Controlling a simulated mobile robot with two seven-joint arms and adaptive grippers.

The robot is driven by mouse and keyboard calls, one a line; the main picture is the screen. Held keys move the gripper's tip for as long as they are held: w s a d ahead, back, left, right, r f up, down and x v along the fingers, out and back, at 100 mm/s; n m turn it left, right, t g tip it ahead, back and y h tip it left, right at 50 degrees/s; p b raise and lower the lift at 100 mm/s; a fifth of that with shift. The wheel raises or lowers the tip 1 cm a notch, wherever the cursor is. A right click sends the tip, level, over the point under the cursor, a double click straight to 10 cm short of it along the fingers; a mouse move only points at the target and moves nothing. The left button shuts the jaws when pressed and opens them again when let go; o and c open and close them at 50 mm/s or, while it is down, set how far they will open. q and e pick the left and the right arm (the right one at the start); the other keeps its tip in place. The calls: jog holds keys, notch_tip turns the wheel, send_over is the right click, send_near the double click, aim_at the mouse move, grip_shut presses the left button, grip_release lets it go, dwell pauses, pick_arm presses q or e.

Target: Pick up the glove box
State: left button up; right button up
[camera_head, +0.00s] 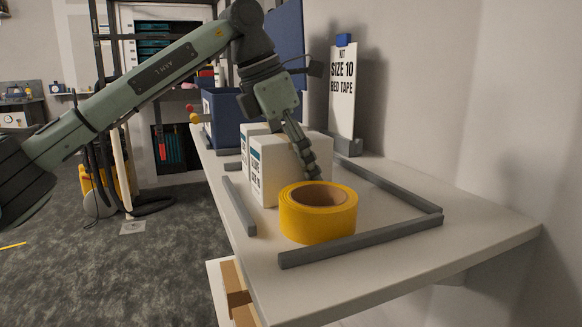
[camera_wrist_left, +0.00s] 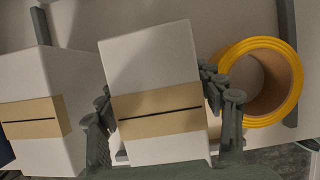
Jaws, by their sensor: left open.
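Two white glove boxes stand on the bench. The nearer glove box (camera_head: 277,165) has a blue band and print that seems to read "SIZE 10"; the farther box (camera_head: 246,143) is mostly hidden behind it. My left gripper (camera_head: 307,168) points down at the nearer box, with one finger showing along its right part. In the left wrist view, the open fingers lie on either side of the nearer box (camera_wrist_left: 148,62), which shows a tan strip with a dark slit. I cannot tell whether they touch it. The other box (camera_wrist_left: 40,85) stands left of the fingers. My right gripper is not in view.
A yellow tape roll (camera_head: 312,222) stands close in front of the nearer box; it also shows in the wrist view (camera_wrist_left: 289,80). Grey rails (camera_head: 365,240) edge the area. A sign (camera_head: 342,92) reads "KIT SIZE 10 RED TAPE". A blue bin (camera_head: 222,112) stands farther back.

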pick_arm(q)
jog(key=shift+f, duration=0.25)
dwell(0.5)
jog(key=c, duration=1.2)
jog(key=shift+r, duration=0.1)
